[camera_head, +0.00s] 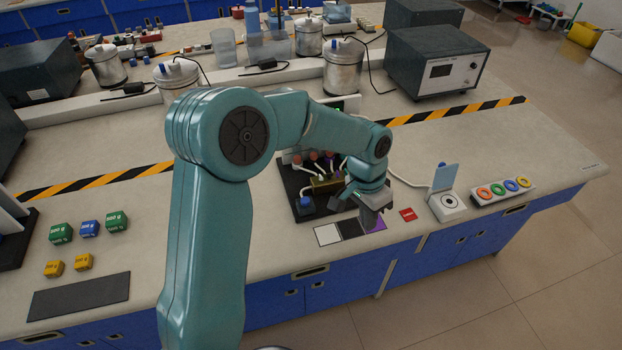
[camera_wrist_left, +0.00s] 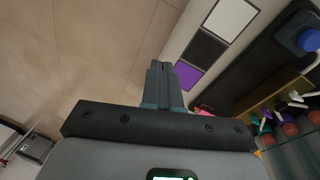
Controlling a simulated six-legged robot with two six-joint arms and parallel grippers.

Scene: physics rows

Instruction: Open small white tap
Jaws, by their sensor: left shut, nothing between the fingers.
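A small apparatus with a brass-coloured block (camera_head: 325,184) stands on a dark base plate (camera_head: 300,212) near the bench's front edge. Several thin white pieces (camera_head: 300,163) and reddish-brown knobs show on it, partly hidden by my left arm. I cannot tell which white piece is the small white tap. In the left wrist view, white pieces (camera_wrist_left: 297,98) show at the right edge among coloured parts and reddish-brown knobs. My left gripper (camera_head: 370,220) is shut and empty, in front of the apparatus and to its right, over the purple square. Its closed fingers (camera_wrist_left: 159,68) point towards the floor in the wrist view.
White, black and purple squares (camera_head: 328,234) lie at the bench's front edge. A blue cap (camera_head: 306,204) sits on the base plate. A red label (camera_head: 408,215), a white device with a raised lid (camera_head: 448,203) and a strip of coloured rings (camera_head: 503,189) lie to the right.

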